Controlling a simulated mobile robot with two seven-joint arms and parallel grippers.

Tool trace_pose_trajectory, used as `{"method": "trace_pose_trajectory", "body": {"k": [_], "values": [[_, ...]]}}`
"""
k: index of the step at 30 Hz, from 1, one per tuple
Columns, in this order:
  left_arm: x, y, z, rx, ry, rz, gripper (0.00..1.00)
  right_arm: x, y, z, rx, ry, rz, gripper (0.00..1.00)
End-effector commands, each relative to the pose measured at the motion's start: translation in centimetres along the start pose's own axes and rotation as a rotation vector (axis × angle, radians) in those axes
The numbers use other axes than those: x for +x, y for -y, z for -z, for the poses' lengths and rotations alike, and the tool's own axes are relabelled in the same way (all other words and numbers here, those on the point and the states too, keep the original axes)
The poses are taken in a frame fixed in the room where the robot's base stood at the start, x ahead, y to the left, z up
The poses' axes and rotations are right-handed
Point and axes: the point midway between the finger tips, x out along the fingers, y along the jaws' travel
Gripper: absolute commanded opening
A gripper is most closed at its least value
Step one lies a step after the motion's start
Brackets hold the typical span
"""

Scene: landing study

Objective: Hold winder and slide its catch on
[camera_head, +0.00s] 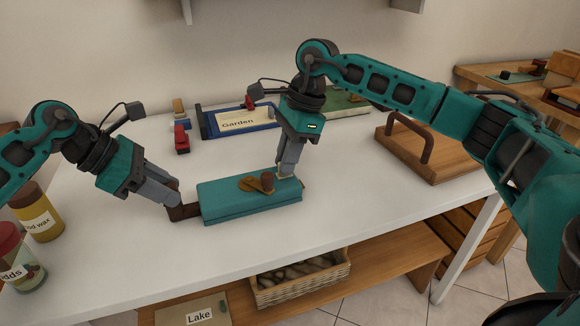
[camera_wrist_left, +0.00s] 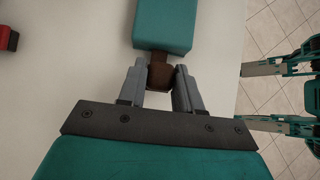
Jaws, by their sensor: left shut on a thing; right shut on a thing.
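The winder (camera_head: 235,205) is a long teal box lying on the white table, with a brown handle (camera_head: 185,211) at its left end. On its top is a tan plate with a brown knob (camera_head: 267,181), which looks like the catch. My left gripper (camera_head: 176,200) is shut on the brown handle; the left wrist view shows the handle (camera_wrist_left: 160,76) between the two fingers. My right gripper (camera_head: 283,174) points down at the far side of the winder, beside the knob. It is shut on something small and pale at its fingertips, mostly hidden.
A blue-framed "Garden" tray (camera_head: 205,125) and a red block (camera_head: 181,139) lie behind the winder. A wooden board with a handle (camera_head: 430,160) is at right. Jars (camera_head: 38,212) stand at left. The table's front edge is close to the winder.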

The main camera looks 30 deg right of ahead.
Motion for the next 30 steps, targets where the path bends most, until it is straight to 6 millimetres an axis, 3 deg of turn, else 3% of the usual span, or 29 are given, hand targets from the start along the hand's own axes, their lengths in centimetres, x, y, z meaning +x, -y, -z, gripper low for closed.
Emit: {"method": "trace_pose_trajectory", "body": {"k": [22,23,30], "values": [[0.2,0.1,-0.1,0.002,0.003,0.003,0.00,0.2,0.0,-1.2,-0.004,0.007,0.000,0.00],[0.2,0.1,-0.1,0.002,0.003,0.003,0.00,0.2,0.0,-1.2,-0.004,0.007,0.001,0.16],[0.1,0.1,-0.1,0.001,0.002,0.003,0.00,0.3,0.0,-1.1,-0.002,0.004,0.000,0.39]]}}
